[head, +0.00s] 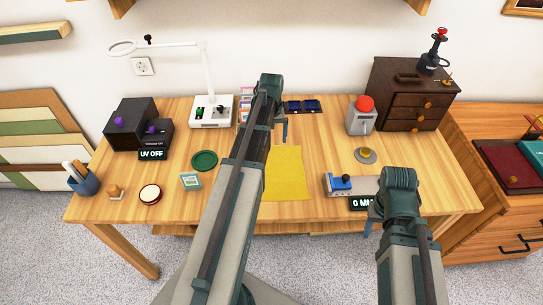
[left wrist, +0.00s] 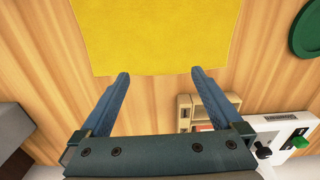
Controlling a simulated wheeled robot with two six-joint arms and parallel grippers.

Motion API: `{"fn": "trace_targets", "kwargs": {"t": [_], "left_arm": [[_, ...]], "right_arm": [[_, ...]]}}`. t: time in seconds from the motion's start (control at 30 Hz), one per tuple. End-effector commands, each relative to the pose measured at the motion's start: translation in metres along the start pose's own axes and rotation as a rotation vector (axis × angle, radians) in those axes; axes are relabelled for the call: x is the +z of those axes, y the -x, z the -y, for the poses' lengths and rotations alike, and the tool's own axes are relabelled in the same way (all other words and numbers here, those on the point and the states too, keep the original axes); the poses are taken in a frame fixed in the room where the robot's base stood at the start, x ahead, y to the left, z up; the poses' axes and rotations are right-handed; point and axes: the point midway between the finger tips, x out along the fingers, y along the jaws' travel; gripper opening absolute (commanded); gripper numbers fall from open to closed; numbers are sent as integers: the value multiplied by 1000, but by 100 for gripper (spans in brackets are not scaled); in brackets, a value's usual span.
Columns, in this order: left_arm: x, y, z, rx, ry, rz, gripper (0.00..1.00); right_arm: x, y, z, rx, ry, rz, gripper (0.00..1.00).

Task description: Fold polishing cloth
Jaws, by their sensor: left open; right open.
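The yellow polishing cloth (head: 287,178) lies flat on the wooden table, with no fold visible. My left arm hides its left part in the head view. In the left wrist view the cloth (left wrist: 158,32) fills the top middle, one straight edge near the fingertips. My left gripper (head: 285,130) is at the cloth's far edge. It is open and empty in the left wrist view (left wrist: 160,73); its height above the table is hard to tell. My right gripper (head: 369,226) is open near the table's front edge, right of the cloth and apart from it.
A blue device (head: 341,184) with a small display stands right of the cloth. A green disc (head: 204,160) and a small framed card (head: 190,181) lie to its left. A white lamp base (head: 211,112) and dark panels (head: 302,106) stand behind. A brown drawer chest (head: 411,95) is back right.

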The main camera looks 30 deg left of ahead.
Motion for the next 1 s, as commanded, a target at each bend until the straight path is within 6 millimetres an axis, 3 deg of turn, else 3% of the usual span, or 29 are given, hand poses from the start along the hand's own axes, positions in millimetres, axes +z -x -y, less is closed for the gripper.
{"fn": "trace_targets", "kwargs": {"t": [0.03, 0.2, 0.63, 1.0], "left_arm": [[0, -15, 0, 0, 0, 0, 100], [0, -34, 0, 0, 0, 0, 100], [0, -38, 0, 0, 0, 0, 99], [0, -38, 0, -1, 0, 0, 66]], "right_arm": [[-1, -15, 1, 0, 0, 0, 50], [-2, -33, 3, 0, 0, 0, 50], [-2, -38, 4, 0, 1, 0, 50], [-2, -38, 4, 0, 0, 0, 50]]}}
